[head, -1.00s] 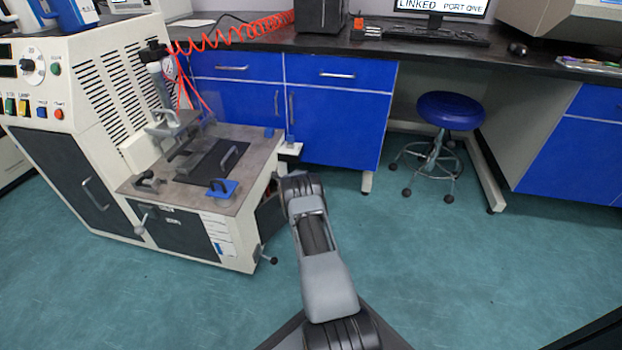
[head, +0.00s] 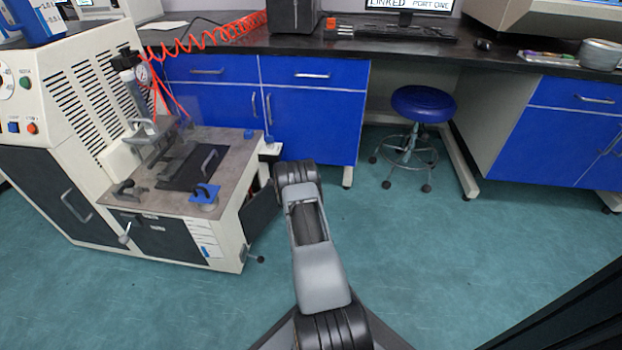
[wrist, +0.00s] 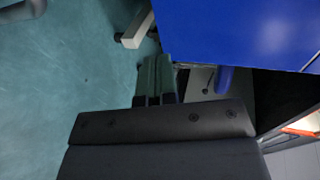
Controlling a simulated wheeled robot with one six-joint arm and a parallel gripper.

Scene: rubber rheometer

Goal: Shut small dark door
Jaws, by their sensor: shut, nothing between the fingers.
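The small dark door (head: 262,208) stands open at the right side of the cream machine (head: 228,232) in the head view. Its right part is hidden behind my arm. My gripper (wrist: 157,62) shows in the wrist view with its two fingers together, shut and empty. It points toward the floor and the foot of the blue cabinet. In the head view the gripper is hidden behind my arm, close to the door's right side. I cannot tell whether it touches the door. A dark area at the right of the wrist view is not clear enough to name.
Blue cabinets (head: 315,115) under the dark bench stand behind the machine; one (wrist: 240,30) fills the top right of the wrist view. A blue stool (head: 423,103) stands under the bench. The teal floor (head: 420,240) to the right is clear.

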